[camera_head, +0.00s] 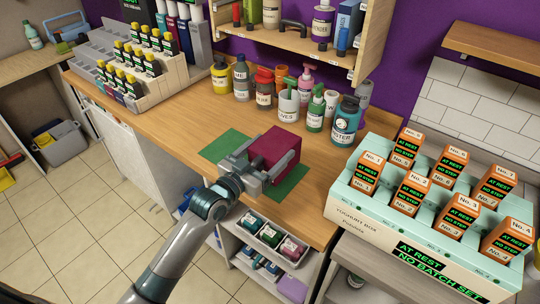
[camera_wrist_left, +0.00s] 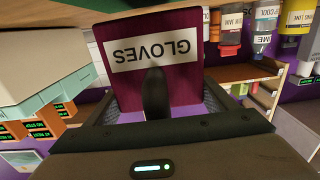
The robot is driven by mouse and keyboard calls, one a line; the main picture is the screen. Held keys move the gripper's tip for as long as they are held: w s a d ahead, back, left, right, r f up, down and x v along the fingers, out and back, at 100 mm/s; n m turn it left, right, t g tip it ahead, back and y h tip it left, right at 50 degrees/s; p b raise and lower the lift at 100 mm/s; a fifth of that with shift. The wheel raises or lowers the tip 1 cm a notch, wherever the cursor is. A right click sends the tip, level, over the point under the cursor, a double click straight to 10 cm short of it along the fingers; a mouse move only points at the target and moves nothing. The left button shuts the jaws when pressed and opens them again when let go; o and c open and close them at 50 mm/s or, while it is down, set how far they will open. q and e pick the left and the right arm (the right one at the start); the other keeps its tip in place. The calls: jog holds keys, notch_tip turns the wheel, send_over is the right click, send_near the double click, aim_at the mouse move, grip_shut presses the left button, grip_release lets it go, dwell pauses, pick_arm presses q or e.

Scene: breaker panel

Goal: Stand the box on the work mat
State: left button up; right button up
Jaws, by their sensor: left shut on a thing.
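The box (camera_head: 277,143) is dark crimson. In the head view it is over the green work mat (camera_head: 228,143), which shows to its left and at its lower right. My left gripper (camera_head: 266,166) is shut on the box from the near side, with a finger along each side. In the left wrist view the box (camera_wrist_left: 187,84) fills the middle, and its white GLOVES label reads upside down. A dark part of the gripper hides some of its face. The box's lower edge is hidden in the head view, so I cannot tell whether it touches the mat. My right gripper is not in view.
Several bottles and jars (camera_head: 289,103) stand behind the mat. A mint crate (camera_head: 350,207) with orange labelled blocks is at right. A stepped rack (camera_head: 150,85) stands at the left back. A shelf (camera_head: 290,45) hangs above. The wooden counter left of the mat (camera_head: 150,125) is clear.

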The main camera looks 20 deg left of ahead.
pick_arm(q)
notch_tip(320, 180, down, 2)
jog(key=shift+f, duration=0.25)
jog(key=shift+f, duration=0.1)
jog(key=o, duration=1.3)
jog(key=shift+s, duration=0.1)
jog(key=shift+s+a, duration=0.15)
jog(key=shift+s, duration=0.3)
jog(key=shift+b+v, duration=1.35)
jog(key=shift+v, duration=4.15)
